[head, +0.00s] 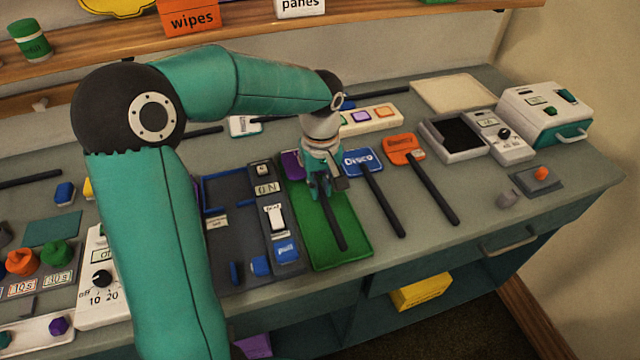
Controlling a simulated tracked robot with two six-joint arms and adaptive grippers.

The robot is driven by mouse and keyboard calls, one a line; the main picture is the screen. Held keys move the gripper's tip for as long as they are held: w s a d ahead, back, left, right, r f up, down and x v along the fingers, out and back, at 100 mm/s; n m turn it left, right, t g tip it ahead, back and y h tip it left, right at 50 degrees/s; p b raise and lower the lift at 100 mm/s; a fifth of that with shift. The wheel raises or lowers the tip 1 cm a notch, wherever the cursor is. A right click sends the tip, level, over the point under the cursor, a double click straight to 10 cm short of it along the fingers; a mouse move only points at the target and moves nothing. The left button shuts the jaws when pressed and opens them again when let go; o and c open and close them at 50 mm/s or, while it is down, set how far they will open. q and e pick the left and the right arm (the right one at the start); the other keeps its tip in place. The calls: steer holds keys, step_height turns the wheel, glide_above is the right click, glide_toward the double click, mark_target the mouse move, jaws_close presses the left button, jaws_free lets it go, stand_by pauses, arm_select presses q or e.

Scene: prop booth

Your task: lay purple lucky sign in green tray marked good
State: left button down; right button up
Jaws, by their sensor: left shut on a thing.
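The purple sign (290,164) shows only in part, behind my left gripper (321,192). Any word on it is hidden. My left gripper points down and is shut on the sign's black handle, which extends below the fingers towards the front. The sign and handle are over the green tray (350,249). I cannot tell whether they touch the tray's floor. No "good" marking on the tray is readable. My right gripper is not in view.
Right of the tray lie a blue Disco sign (362,161) and an orange sign (401,148), both with black handles. A dark switch panel (238,240) adjoins the tray's left side. A white box (545,108) stands at the far right. Counter between the orange sign's handle and the grey knob (508,197) is clear.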

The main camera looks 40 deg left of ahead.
arm_select(q)
steer(key=shift+f, duration=0.45)
steer(key=shift+f+b, duration=1)
steer(key=shift+b, duration=0.15)
stand_by(1.7)
stand_by(0.4)
steer(key=c, duration=1.1)
jaws_free()
steer(key=shift+o, duration=0.3)
steer(key=shift+o, duration=0.7)
steer(key=shift+r, duration=0.1)
steer(key=shift+r+p, duration=3.15)
steer(key=shift+r, duration=0.8)
